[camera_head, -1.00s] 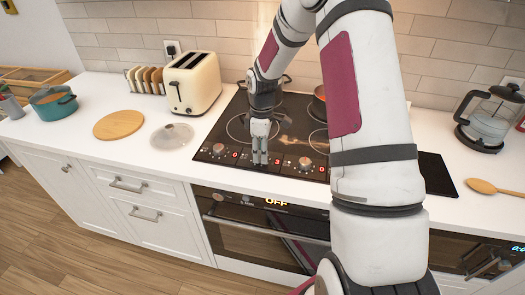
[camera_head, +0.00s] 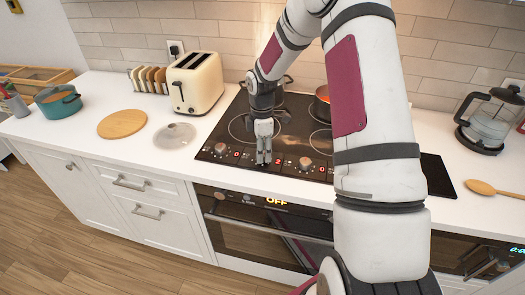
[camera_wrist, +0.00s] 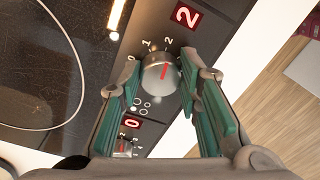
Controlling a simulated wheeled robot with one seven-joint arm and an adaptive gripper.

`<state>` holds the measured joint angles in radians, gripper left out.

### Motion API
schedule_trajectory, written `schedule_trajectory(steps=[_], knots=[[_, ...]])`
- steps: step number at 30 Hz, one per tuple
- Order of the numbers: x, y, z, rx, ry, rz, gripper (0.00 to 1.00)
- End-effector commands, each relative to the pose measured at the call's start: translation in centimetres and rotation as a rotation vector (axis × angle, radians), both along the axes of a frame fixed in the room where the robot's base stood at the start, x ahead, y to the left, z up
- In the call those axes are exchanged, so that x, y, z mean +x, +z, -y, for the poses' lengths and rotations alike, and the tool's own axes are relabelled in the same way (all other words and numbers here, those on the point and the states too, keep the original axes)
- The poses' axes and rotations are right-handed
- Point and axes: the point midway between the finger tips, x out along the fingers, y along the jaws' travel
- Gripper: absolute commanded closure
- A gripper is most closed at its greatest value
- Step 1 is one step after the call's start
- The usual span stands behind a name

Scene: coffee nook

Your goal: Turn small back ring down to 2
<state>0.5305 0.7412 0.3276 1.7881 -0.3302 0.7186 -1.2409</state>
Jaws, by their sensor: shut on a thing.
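My gripper (camera_head: 264,158) reaches down to the control strip at the front of the black hob (camera_head: 215,145). In the wrist view its fingers (camera_wrist: 160,78) stand on either side of a silver knob (camera_wrist: 160,72) and are shut on it. The knob's red mark points toward the printed 2. The red display (camera_wrist: 187,15) beside it reads 2, and it also reads 2 in the head view (camera_head: 281,161). Four small circles are printed beside the knob. The gripper hides most of this knob in the head view.
A neighbouring knob (camera_wrist: 122,148) has a display (camera_wrist: 132,122) reading 0. Another knob (camera_head: 305,162) is to the right of my gripper. A red pot (camera_head: 322,104) stands at the back of the hob. A glass lid (camera_head: 175,135) and toaster (camera_head: 196,80) are to the left.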

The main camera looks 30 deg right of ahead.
Motion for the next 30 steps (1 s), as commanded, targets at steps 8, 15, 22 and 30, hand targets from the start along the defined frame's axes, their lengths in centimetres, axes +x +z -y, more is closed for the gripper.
schedule_trajectory(steps=[8,15,22,30], knots=[[-0.1,-0.1,0.1,-0.001,-0.002,-0.001,0.48],[0.0,0.0,0.0,0.000,-0.002,-0.001,0.48],[0.1,1.4,0.1,-0.002,-0.002,0.001,0.48],[0.4,6.8,0.2,-0.003,-0.002,0.004,0.48]])
